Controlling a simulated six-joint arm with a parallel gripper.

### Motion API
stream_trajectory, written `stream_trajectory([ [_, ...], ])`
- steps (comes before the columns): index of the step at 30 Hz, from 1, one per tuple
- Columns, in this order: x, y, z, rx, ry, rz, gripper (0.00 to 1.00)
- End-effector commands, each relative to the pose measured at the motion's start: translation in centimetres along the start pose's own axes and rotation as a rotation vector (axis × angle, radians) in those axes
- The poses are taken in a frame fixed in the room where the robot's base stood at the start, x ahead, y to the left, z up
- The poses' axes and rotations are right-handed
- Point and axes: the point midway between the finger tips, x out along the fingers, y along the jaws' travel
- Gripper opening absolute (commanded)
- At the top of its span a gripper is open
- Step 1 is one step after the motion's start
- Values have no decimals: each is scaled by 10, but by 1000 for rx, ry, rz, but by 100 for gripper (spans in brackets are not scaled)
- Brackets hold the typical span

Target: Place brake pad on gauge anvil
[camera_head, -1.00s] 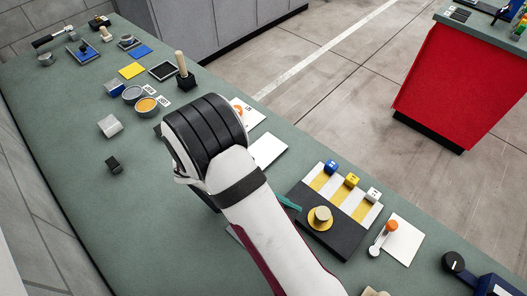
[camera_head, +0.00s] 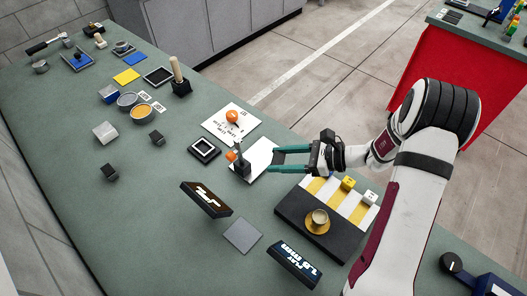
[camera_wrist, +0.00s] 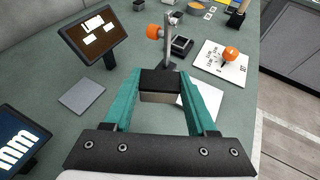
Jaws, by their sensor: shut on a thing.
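The brake pad (camera_wrist: 160,82), a dark block with a grey-tan face, is between the teal fingertips of my gripper (camera_wrist: 161,90) in the wrist view. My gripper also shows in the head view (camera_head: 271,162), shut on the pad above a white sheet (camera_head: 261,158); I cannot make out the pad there. The pad looks apart from the gauge, though the exact gap is unclear.
A dark sign (camera_head: 207,198) and a second sign (camera_head: 295,265) stand nearer, with a grey plate (camera_head: 242,236) between them. A striped board (camera_head: 292,217) with coloured cubes lies below my gripper. A black-framed square (camera_head: 204,149) and printed sheet (camera_head: 231,124) flank the gauge.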

Motion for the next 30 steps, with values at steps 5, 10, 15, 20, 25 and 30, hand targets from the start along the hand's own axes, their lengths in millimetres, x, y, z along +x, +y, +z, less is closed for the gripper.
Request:
stream_trajectory([
  [5, -34, -61, 0, 125, -1, -306, 0],
  [10, -46, -84, -3, 176, -2, -422, 0],
  [15, 9, -89, -12, 181, -2, -423, 0],
  [20, 60, -94, -19, 179, -2, -424, 0],
  [25, 84, -97, -27, 179, -2, -427, 0],
  [30, 96, -97, -56, 180, -2, -428, 0],
])
